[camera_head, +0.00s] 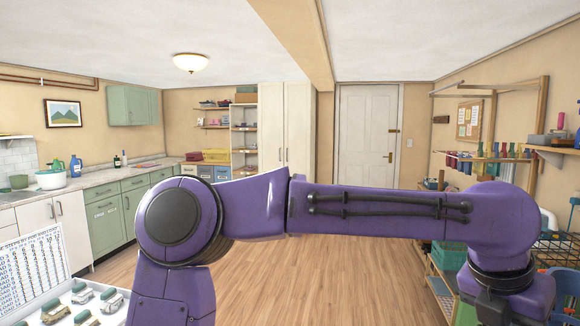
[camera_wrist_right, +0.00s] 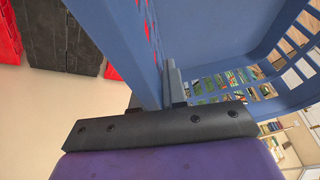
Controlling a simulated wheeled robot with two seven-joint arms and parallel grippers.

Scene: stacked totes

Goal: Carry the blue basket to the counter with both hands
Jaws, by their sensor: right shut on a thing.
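The blue basket (camera_wrist_right: 205,35) fills much of the right wrist view, close up, with a solid wall and a slotted side. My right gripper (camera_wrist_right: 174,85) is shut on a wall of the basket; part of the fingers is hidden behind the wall. The counter (camera_head: 98,186), with a pale top and green and white cabinets, runs along the left wall in the head view. My left gripper is in neither view.
In the head view my purple arm crosses the middle. Wood floor (camera_head: 330,268) lies open behind it. A white door (camera_head: 366,125) is at the back. Shelves with bins stand at right. In the right wrist view, red and black boxes (camera_wrist_right: 60,35) are at upper left.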

